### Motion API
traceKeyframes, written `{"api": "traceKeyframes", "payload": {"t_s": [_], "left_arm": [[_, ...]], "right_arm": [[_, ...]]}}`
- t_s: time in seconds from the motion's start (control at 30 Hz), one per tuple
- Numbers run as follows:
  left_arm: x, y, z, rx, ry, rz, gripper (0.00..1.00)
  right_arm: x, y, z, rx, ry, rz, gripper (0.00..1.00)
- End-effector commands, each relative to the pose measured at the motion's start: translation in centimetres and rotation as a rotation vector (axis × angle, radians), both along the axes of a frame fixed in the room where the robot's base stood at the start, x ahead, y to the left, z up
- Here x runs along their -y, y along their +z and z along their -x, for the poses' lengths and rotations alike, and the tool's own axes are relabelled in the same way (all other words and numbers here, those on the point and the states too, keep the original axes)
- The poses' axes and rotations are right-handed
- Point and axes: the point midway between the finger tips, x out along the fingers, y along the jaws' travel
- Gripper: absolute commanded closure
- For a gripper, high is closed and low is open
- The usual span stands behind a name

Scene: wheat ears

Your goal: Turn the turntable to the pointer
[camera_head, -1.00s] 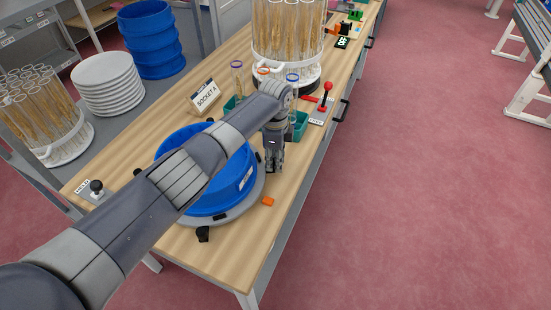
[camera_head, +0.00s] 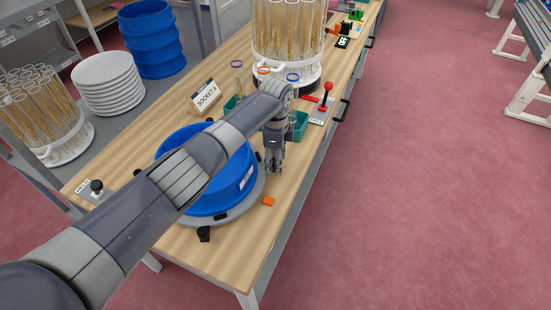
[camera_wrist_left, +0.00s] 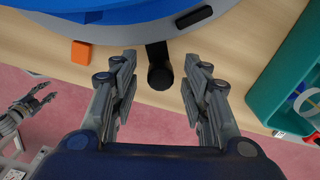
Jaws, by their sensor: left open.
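The turntable is a grey disc (camera_head: 236,209) bearing a blue tub (camera_head: 205,203) at the near end of the wooden table. Its grey rim also shows in the left wrist view (camera_wrist_left: 150,28). An orange block, seemingly the pointer (camera_head: 268,201), sits on the table just outside the rim; it is also in the left wrist view (camera_wrist_left: 81,52). My left gripper (camera_head: 274,172) is at the disc's right side, pointing down. In the left wrist view its open fingers (camera_wrist_left: 160,62) flank a black knob (camera_wrist_left: 160,77) on an arm from the rim, with gaps on both sides.
My right gripper (camera_wrist_left: 40,94) shows in the left wrist view over the floor, fingers apart. A teal bin (camera_head: 301,125) with tubes stands just beyond the left gripper. A red lever (camera_head: 326,96) and a Socket A sign (camera_head: 205,97) are farther back. The table's front edge is close.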

Motion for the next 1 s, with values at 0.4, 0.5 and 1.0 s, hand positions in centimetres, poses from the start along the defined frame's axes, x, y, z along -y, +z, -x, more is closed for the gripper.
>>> {"api": "traceKeyframes", "payload": {"t_s": [0.4, 0.5, 1.0], "left_arm": [[0.0, 6.7, -0.1, 0.005, 0.000, 0.002, 0.57], [0.0, 8.7, -0.1, 0.004, -0.001, 0.001, 0.57], [0.0, 12.0, 0.0, 0.001, 0.000, 0.000, 0.57]], "right_arm": [[0.0, 0.0, 0.0, 0.001, 0.000, 0.000, 0.60], [0.0, 0.0, 0.0, 0.001, 0.000, 0.000, 0.60], [-0.1, 0.0, 0.0, 0.001, 0.000, -0.001, 0.60]]}}
